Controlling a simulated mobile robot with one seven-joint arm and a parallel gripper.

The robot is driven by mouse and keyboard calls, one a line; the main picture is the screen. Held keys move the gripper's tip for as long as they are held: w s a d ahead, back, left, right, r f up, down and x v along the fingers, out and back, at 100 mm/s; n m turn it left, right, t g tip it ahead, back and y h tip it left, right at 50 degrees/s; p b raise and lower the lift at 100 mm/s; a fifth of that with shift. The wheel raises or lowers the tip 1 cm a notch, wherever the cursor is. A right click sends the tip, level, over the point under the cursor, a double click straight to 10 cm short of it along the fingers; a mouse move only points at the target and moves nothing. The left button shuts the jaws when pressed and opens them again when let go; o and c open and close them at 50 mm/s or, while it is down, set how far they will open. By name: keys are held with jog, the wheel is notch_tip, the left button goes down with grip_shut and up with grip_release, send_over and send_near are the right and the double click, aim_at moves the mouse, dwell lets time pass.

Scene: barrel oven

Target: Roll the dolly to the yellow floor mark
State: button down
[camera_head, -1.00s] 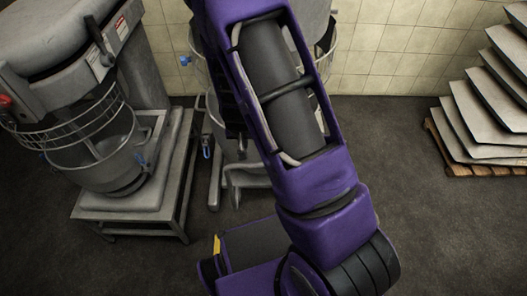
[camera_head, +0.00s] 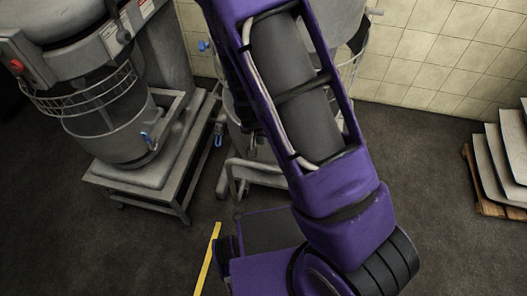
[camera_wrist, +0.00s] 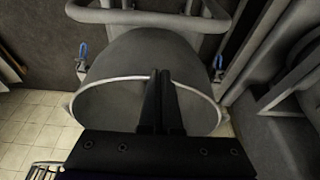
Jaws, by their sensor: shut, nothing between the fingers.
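The dolly (camera_head: 232,172) is a low grey tube frame on the floor behind my arm in the head view. A large grey bowl stands over it, mostly hidden by my arm. The yellow floor mark (camera_head: 207,260) is a thin strip on the dark floor, nearer than the dolly and partly hidden by my arm. In the wrist view my gripper (camera_wrist: 163,76) is shut and empty, its two dark fingers in front of the bowl (camera_wrist: 125,62). A grey tube (camera_wrist: 150,17) crosses beyond the bowl. I cannot tell whether the fingers touch the bowl.
A mixer (camera_head: 110,120) with a wire guard stands on a low metal stand (camera_head: 165,195) at the left. A stack of pale boards (camera_head: 495,165) on a wooden pallet (camera_head: 480,190) is at the right. A tiled wall (camera_head: 435,60) closes the back. Dark floor lies open at the lower right.

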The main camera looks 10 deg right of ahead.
notch_tip(320, 180, down, 9)
jog(key=b, duration=0.2)
jog(key=shift+s+a+r, duration=0.2)
jog(key=shift+s, duration=0.25)
dwell(0.4)
